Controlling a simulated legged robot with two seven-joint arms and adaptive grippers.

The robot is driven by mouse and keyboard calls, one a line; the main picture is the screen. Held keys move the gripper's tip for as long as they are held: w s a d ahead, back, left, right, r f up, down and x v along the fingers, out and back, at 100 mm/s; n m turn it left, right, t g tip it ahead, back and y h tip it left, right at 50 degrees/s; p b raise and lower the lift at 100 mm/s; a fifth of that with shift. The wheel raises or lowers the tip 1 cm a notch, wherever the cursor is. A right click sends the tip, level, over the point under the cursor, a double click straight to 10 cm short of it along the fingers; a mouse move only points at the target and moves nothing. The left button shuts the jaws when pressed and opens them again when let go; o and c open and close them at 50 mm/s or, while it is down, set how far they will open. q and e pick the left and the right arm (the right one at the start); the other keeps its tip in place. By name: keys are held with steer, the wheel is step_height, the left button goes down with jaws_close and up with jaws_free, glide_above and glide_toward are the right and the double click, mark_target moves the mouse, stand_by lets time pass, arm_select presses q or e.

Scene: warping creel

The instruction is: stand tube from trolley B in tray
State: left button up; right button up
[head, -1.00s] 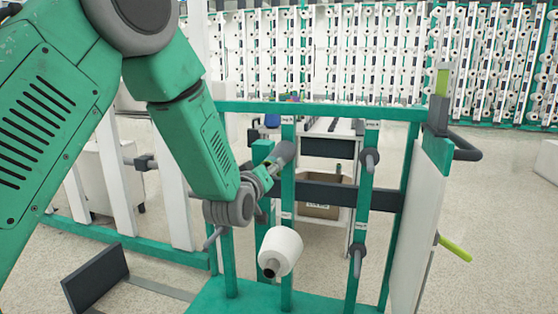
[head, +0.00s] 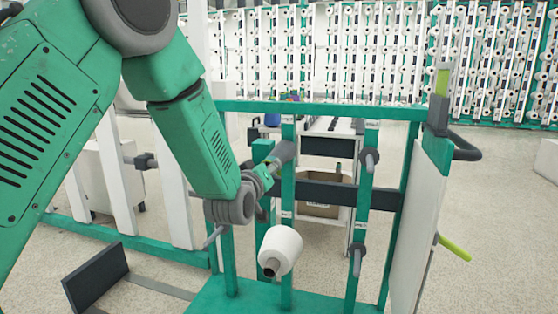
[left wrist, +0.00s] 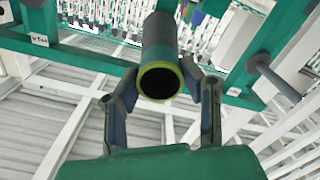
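A bare grey-green tube (left wrist: 160,52) with a yellow-green rim points its dark open end at the left wrist camera. In the head view the tube (head: 283,152) looks like a short grey cylinder at an upper peg position of the green trolley frame (head: 330,107). My left gripper (head: 270,168) is at it. In the left wrist view the fingers of my left gripper (left wrist: 162,72) lie on either side of the tube, very close. I cannot tell whether they press on it. My right gripper is not in view. I cannot make out a tray.
A white yarn cone (head: 280,250) sits on a lower peg in front. Bare pegs (head: 369,160) stick out on the right post. A white panel (head: 420,225) closes the right side. A cardboard box (head: 322,196) stands behind the frame. Creel racks fill the back.

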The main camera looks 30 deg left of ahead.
arm_select(q)
steer(key=shift+s, duration=0.3)
steer(key=shift+s+d, duration=0.1)
steer(key=shift+s, duration=0.2)
steer(key=p+v, duration=0.2)
steer(key=v, duration=1.2)
stand_by(0.5)
